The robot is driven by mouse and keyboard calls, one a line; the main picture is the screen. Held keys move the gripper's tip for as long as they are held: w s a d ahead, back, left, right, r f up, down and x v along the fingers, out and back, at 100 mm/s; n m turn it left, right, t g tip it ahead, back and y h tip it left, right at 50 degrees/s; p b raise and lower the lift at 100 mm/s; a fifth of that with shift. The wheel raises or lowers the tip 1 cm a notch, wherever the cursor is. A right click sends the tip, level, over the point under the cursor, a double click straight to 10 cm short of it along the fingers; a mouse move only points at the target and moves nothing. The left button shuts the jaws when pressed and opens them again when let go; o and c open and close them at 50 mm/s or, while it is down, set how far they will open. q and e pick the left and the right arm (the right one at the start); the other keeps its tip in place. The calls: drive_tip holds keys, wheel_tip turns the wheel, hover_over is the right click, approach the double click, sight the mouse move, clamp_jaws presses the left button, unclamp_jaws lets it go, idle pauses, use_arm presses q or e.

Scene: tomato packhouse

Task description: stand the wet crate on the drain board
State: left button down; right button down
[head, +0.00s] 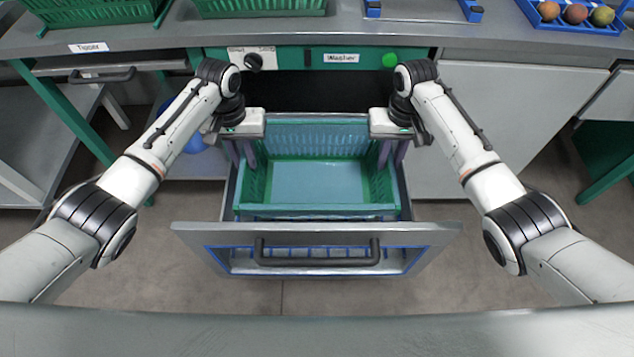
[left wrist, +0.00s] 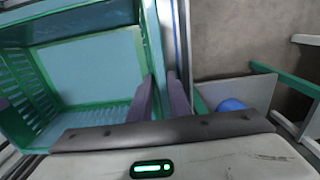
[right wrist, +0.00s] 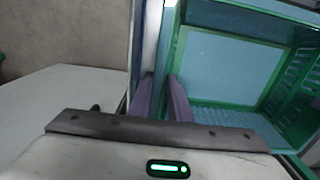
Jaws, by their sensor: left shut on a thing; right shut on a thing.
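The wet crate (head: 318,211) is green with a bluish, glossy look and is empty. It sits upright within the pulled-out washer drawer (head: 196,236); I cannot tell whether it touches the drawer floor. My left gripper (head: 244,158) is shut on the crate's left wall, with the purple fingers either side of it. My right gripper (head: 392,154) is shut on the right wall likewise. The crate also shows in the left wrist view (left wrist: 92,107) and the right wrist view (right wrist: 222,107). A flat grey board with blue corners (head: 421,9) on the counter may be the drain board.
The washer (head: 268,58) has a knob and a green button above the drawer opening. Green crates (head: 92,12) stand at the counter's back left. A blue tray of tomatoes (head: 549,25) stands back right. The counter's front strip (head: 480,38) is clear.

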drive_tip(key=c, duration=1.6)
unclamp_jaws()
drive_tip(key=shift+o, duration=0.2)
